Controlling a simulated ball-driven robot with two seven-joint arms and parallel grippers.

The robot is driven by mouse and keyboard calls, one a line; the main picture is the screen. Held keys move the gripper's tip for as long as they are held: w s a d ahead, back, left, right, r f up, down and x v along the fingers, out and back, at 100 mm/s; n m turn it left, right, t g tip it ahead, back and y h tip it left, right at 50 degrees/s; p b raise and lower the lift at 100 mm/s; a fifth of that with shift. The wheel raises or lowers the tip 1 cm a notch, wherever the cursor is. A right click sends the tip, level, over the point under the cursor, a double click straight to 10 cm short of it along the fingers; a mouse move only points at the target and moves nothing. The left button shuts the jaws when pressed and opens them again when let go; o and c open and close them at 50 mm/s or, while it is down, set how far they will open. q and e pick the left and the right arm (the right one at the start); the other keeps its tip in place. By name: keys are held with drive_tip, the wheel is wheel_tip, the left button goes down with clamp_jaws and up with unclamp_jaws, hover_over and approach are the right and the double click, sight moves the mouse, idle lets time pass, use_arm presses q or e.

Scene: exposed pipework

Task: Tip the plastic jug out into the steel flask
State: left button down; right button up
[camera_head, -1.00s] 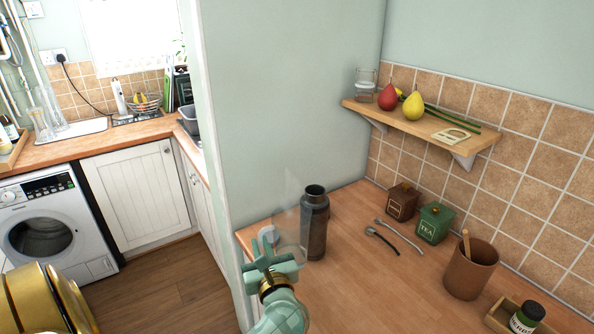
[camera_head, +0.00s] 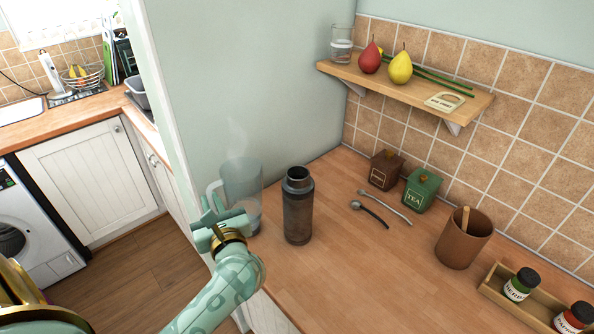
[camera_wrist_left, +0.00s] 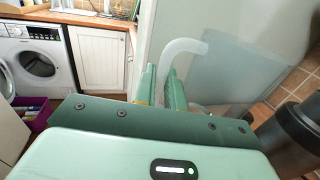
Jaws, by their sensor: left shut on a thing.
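The clear plastic jug (camera_head: 243,183) looks upright at the left edge of the counter, with its handle to the left. Whether its base touches the counter, I cannot tell. My left gripper (camera_head: 216,218) is at the handle's lower part and shut on it. In the left wrist view the pale handle (camera_wrist_left: 186,47) rises between the fingers, with the jug body (camera_wrist_left: 228,80) to its right. The dark steel flask (camera_head: 298,210) stands upright and open just right of the jug, apart from it. It also shows in the left wrist view (camera_wrist_left: 288,138). My right gripper is out of view.
A spoon (camera_head: 370,212), brown tin (camera_head: 385,170), green tea tin (camera_head: 420,188), brown pot (camera_head: 463,240) and jar tray (camera_head: 520,300) stand to the right. A wall shelf (camera_head: 410,90) holds a glass and fruit. The front middle of the counter is clear.

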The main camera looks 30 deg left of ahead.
use_arm(q)
drive_tip(key=w+d+r+m+t+p, duration=0.2)
drive_tip(key=d+r+m+t+p, duration=0.1)
drive_tip(key=r+m+p, duration=0.3)
drive_tip(key=w+d+r+m+t+p, duration=0.2)
drive_tip(key=d+r+m+p, duration=0.2)
drive_tip(key=r+m+p, duration=0.2)
wheel_tip(320, 180, up, 2)
drive_tip(key=m, duration=0.3)
drive_tip(key=shift+w+r+m+t, duration=0.25)
drive_tip(key=shift+w+m+t, duration=0.05)
drive_tip(key=shift+w+t, duration=0.1)
drive_tip(key=shift+w+d+m, duration=0.15)
drive_tip(key=shift+d+m, duration=0.05)
drive_tip(key=shift+m, duration=0.3)
